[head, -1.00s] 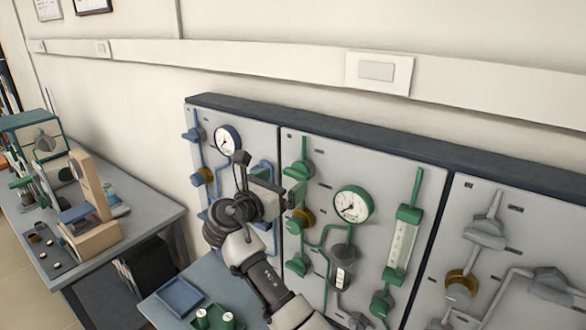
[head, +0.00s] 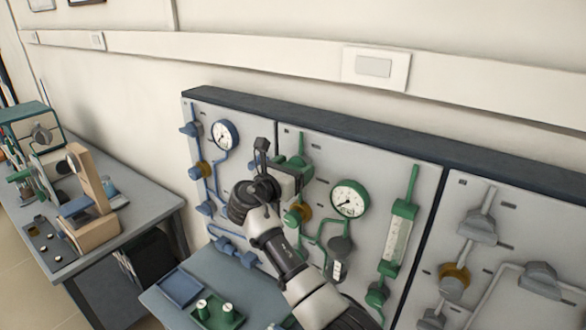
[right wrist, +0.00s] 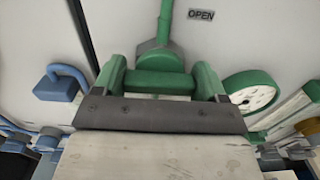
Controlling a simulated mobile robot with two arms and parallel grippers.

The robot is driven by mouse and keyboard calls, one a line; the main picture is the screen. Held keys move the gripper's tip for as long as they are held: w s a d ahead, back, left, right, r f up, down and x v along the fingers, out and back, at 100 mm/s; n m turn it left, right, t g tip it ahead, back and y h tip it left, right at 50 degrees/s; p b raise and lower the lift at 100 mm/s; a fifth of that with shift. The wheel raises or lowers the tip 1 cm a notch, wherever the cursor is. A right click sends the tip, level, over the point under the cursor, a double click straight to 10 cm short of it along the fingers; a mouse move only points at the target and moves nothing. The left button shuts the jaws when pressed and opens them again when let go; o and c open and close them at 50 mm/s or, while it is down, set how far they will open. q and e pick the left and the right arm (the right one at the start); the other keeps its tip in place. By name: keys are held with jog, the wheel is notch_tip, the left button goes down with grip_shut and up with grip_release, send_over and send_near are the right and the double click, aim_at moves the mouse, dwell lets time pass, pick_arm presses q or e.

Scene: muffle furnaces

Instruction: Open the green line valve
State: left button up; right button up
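The green line valve (head: 299,160) is at the top left of the middle panel, partly hidden behind my right gripper (head: 287,178). In the right wrist view its green body and crosswise handle (right wrist: 160,83) lie straight ahead, with a green pipe rising above. My right gripper (right wrist: 163,88) has its fingers spread, one on each side of the handle. I cannot tell whether they touch it. An "OPEN" label (right wrist: 201,15) is up and to the right of the valve. My left gripper is not in view.
A green-rimmed gauge (head: 349,198) is close on the right of the valve, and a green flow tube (head: 397,237) beyond it. Blue piping with a gauge (head: 224,135) is on the left panel. A bench (head: 216,268) with trays stands below.

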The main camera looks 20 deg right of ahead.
jog(key=shift+c, duration=0.6)
jog(key=m+b, duration=0.2)
jog(key=m, duration=0.1)
jog(key=shift+f+m+b, duration=0.15)
jog(key=shift+m+b, duration=0.15)
jog(key=m+b, duration=0.3)
jog(key=m, duration=0.1)
jog(key=shift+s+f+m, duration=0.1)
jog(key=shift+m, duration=0.2)
jog(key=m+b, duration=0.5)
jog(key=shift+d+f, duration=0.1)
jog(key=shift+m+b, duration=1.9)
jog(key=shift+m, duration=0.5)
